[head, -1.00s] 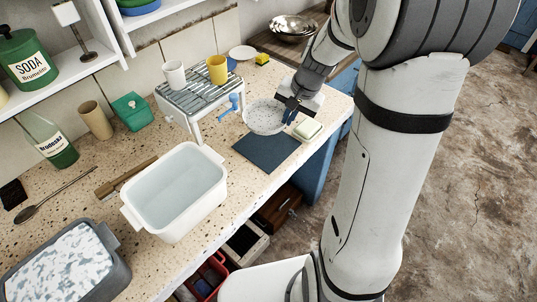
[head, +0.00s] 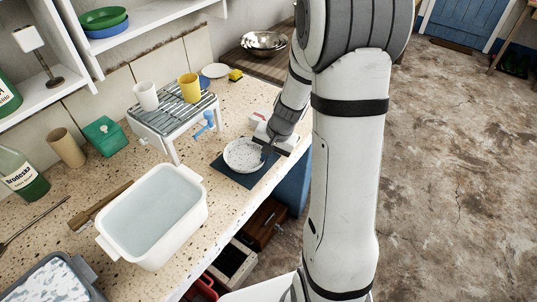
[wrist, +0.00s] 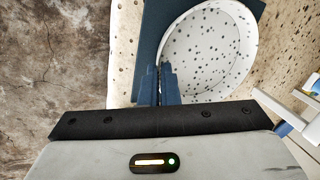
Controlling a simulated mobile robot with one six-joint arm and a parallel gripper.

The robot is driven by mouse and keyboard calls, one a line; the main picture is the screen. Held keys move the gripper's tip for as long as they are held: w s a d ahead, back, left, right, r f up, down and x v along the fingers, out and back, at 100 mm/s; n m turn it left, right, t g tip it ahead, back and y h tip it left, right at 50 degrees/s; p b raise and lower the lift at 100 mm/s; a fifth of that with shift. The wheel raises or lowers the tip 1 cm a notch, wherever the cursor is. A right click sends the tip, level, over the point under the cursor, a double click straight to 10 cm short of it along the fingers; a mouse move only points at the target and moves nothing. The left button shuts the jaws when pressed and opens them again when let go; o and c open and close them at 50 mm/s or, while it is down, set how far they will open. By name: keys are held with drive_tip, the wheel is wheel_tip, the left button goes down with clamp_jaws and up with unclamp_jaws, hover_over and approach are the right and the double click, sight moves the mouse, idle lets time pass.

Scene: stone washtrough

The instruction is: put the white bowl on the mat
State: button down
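The white bowl (head: 244,152), speckled with dark dots, is over the dark blue mat (head: 241,180), whose edges show around it. Whether its base touches the mat I cannot tell. In the wrist view the bowl (wrist: 212,48) lies ahead and to the right of my fingers, with the mat (wrist: 147,38) under it. My gripper (wrist: 164,82) has its two dark fingers close together on the bowl's near rim. In the head view my gripper (head: 268,150) is at the bowl's right side, and part of the rim there is hidden.
A wire rack (head: 172,112) with a white cup (head: 146,96) and a yellow cup (head: 189,87) stands behind and left of the bowl. A white basin (head: 152,222) of water is at the front left. The counter's front edge runs close by the mat.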

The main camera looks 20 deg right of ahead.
drive_tip(key=c, duration=2.1)
unclamp_jaws()
drive_tip(key=shift+f, duration=0.2)
drive_tip(key=o, duration=0.4)
drive_tip(key=shift+r, duration=0.1)
